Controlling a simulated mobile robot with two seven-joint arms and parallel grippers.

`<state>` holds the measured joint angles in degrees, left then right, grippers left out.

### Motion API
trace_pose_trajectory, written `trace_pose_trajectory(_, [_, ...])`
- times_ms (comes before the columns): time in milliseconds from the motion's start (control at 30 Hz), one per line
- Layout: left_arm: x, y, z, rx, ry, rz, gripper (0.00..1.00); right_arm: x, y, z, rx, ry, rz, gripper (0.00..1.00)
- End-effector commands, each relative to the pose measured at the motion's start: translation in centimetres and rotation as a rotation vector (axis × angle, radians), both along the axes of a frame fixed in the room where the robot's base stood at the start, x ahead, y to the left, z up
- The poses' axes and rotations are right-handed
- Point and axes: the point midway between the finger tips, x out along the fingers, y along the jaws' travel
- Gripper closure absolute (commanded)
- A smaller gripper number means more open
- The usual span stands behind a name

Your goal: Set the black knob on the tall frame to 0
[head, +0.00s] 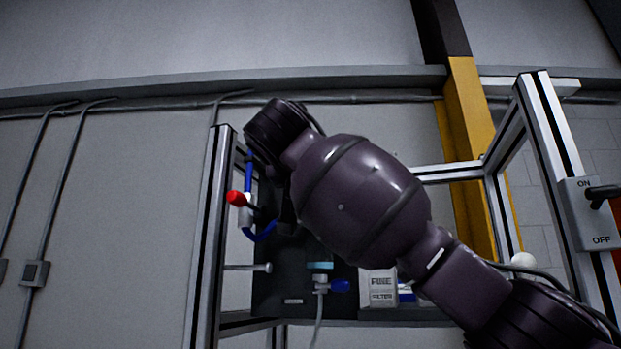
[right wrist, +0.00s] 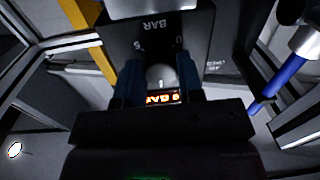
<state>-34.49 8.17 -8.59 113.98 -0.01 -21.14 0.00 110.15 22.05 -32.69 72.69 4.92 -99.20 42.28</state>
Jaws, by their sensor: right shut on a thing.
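The tall frame (head: 208,240) of metal profiles carries a dark panel (head: 270,290). My right arm crosses the head view from the lower right and hides the knob and most of my right gripper there. In the right wrist view my right gripper (right wrist: 160,88) has its two blue fingers on both sides of the round knob (right wrist: 160,72), shut on it. The knob looks greyish under the light, with a small pale mark. The panel behind it shows "BAR" and a 0 and 5, upside down.
Left of my wrist is a red-tipped lever (head: 236,198) with blue tubing. Below are a blue-capped valve (head: 320,270) and a "FINE FILTER" box (head: 379,288). An ON/OFF switch (head: 588,212) sits on the right post.

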Motion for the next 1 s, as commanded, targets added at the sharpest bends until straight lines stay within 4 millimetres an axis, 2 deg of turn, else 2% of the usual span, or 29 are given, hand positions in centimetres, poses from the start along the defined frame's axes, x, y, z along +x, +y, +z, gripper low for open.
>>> trace_pose_trajectory(600, [0.3, 0.0, 1.2, 0.000, -0.008, -0.002, 0.36, -0.1, 0.0, 0.2, -0.556, 0.180, 0.002, 0.89])
trace_pose_trajectory(1000, [-0.4, 0.1, 1.1, 0.000, 0.008, 0.003, 0.36, -0.1, 0.0, 0.3, -0.918, 0.296, 0.001, 0.89])
